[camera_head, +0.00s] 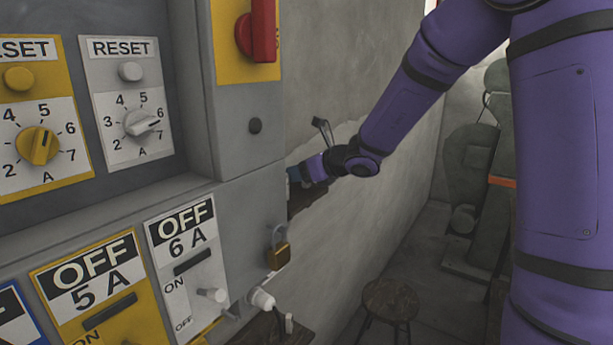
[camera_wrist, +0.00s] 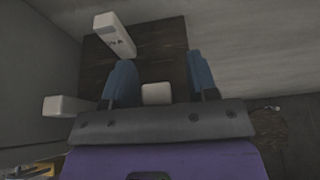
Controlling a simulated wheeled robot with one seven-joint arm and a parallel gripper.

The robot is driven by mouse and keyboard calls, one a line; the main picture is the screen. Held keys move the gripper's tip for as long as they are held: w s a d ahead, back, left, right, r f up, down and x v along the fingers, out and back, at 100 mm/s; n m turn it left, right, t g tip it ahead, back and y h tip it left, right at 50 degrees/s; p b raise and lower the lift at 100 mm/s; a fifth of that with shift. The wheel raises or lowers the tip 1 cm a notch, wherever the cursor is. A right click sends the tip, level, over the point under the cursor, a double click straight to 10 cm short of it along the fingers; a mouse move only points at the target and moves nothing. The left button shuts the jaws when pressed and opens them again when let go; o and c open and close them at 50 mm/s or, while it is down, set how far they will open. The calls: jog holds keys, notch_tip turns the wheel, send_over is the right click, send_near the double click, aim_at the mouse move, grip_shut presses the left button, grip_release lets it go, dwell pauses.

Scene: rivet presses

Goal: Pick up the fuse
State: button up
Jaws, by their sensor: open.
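My gripper (camera_wrist: 160,72) is open, with its two blue fingers apart over a dark wooden shelf (camera_wrist: 158,45). A small white block (camera_wrist: 156,93), perhaps a fuse, shows between the fingers, its lower part hidden by the gripper body. I cannot tell whether the fingers touch it. A longer white fuse-like block (camera_wrist: 115,33) with dark lettering lies beyond the left finger. Another white block (camera_wrist: 66,106) is to the left. In the head view my gripper (camera_head: 293,174) is beside the cabinet's right edge, its fingertips mostly hidden.
The grey cabinet (camera_head: 233,250) with dials and switches stands left of my arm. A padlock (camera_head: 278,250) and a white fitting (camera_head: 262,299) stick out near its right edge. A concrete wall (camera_head: 350,85) runs behind. A round stool (camera_head: 390,298) stands on the floor.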

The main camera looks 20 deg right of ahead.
grip_shut()
jog(key=shift+r, duration=0.1)
